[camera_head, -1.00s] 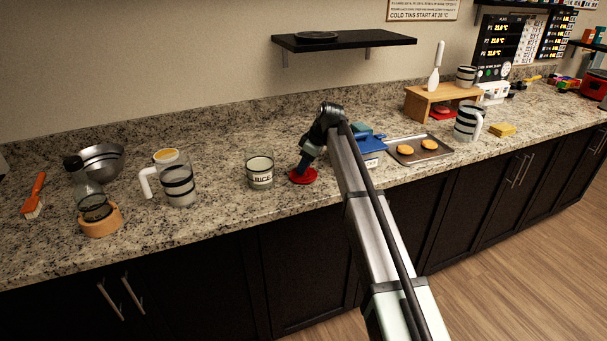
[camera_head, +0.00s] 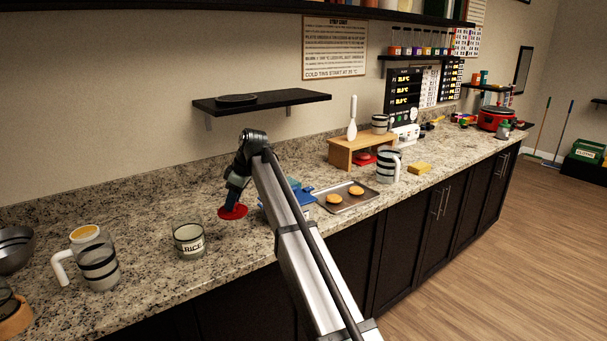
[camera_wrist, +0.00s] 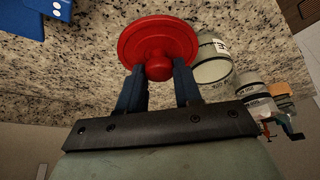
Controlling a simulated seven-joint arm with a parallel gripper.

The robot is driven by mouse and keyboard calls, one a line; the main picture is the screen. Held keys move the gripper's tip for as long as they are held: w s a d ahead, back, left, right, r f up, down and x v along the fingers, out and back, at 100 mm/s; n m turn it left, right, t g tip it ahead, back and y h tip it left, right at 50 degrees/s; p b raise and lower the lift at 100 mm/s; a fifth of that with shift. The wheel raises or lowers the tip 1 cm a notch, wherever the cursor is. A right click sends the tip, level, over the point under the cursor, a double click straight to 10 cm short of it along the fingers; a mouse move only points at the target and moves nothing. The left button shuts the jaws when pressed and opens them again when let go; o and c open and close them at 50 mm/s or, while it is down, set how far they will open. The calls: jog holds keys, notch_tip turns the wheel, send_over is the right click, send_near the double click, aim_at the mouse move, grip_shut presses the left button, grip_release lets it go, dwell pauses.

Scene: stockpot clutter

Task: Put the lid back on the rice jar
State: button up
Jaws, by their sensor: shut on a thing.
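The rice jar (camera_head: 188,241) is a clear glass jar labelled RICE, standing upright and uncovered on the granite counter, left of my gripper in the head view. My gripper (camera_head: 234,200) is shut on a round red lid (camera_head: 233,212), up and to the right of the jar and apart from it. In the wrist view my gripper (camera_wrist: 158,82) has its two blue fingers either side of the knob of the red lid (camera_wrist: 158,35). A jar beside the lid there, probably the rice jar (camera_wrist: 212,62), is partly hidden.
A striped mug-like pitcher (camera_head: 98,265) stands left of the jar. A blue object (camera_head: 290,190) and a tray (camera_head: 350,205) with two round orange-brown items lie to the right. A black shelf (camera_head: 262,102) hangs above. Another red item (camera_head: 362,158) sits beneath a wooden stand (camera_head: 350,143).

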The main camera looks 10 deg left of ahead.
jog(key=shift+m+t, duration=0.5)
jog(key=shift+m, duration=0.7)
jog(key=m, duration=0.1)
jog(key=m+t, duration=0.1)
jog(key=shift+w+d+f+m, duration=0.1)
jog(key=shift+w+d+m, duration=0.15)
jog(key=shift+m, duration=0.15)
jog(key=s+d+f+m+h, duration=0.1)
jog(key=d+m, duration=0.4)
jog(key=d, duration=1.2)
jog(key=s+d+f+m+t+h, duration=0.1)
jog(key=s+d+m, duration=0.4)
jog(key=d, duration=1.1)
jog(key=s+d+f+m+t+h, duration=0.1)
jog(key=d+m, duration=0.5)
jog(key=d, duration=1.1)
jog(key=s+f+h, duration=0.1)
jog(key=s+h, duration=0.1)
jog(key=s, duration=0.1)
jog(key=shift+s+d+f+h, duration=0.15)
jog(key=shift+d+f+h, duration=0.15)
jog(key=shift+f+h, duration=0.1)
